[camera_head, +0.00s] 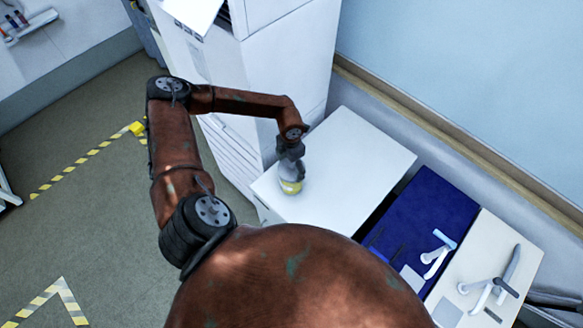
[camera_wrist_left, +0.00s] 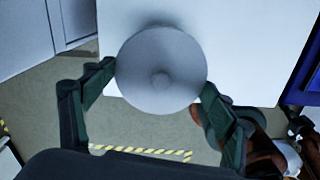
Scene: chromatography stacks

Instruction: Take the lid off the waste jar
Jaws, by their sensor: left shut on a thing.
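The waste jar (camera_head: 290,186), a small clear vessel with a yellow band, stands upright near the left edge of the white table top in the head view. My left gripper (camera_head: 291,163) comes down onto the jar's top from above. In the left wrist view the round grey lid (camera_wrist_left: 160,70), with a small knob at its centre, sits between the two fingers of my left gripper, which press on its rim from both sides. The lid hides the jar below it there. I cannot tell whether the lid rests on the jar.
The white table top (camera_head: 355,150) is otherwise clear. A tall white cabinet (camera_head: 290,60) stands close behind and left of the jar. To the right are a dark blue surface (camera_head: 428,207) and a pale bench (camera_head: 480,250) with white fittings (camera_head: 437,254).

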